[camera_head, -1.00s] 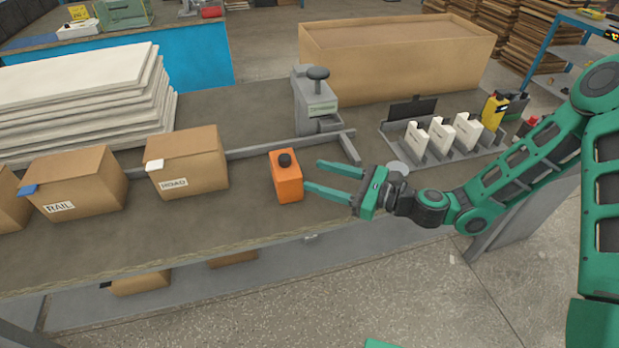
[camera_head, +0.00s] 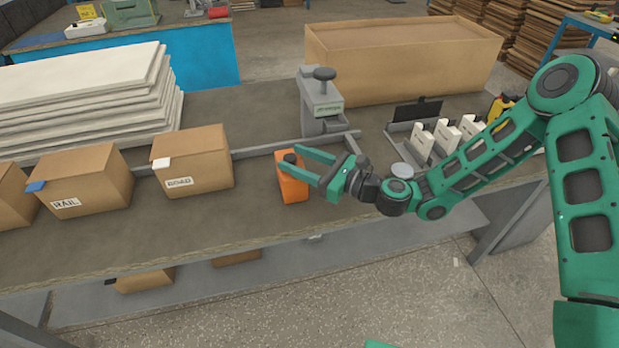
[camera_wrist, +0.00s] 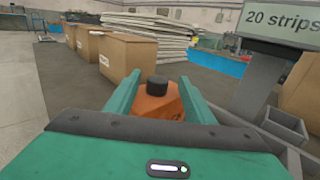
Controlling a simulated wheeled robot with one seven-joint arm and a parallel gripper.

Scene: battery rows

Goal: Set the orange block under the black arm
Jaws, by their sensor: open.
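The orange block (camera_head: 293,188), with a black knob on top, stands upright on the workbench. My gripper (camera_head: 298,163) is open, with its green fingers reaching to either side of the block's upper part. In the wrist view the orange block (camera_wrist: 158,102) shows between the two fingers, its lower part hidden by the gripper body. I cannot tell whether the fingers touch it.
Cardboard boxes (camera_head: 193,160) stand left of the block on the bench. A low grey rail (camera_head: 262,149) runs behind it. A grey tray (camera_head: 402,150) with white pieces lies to the right, partly behind my arm. A large open carton (camera_head: 400,75) stands at the back.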

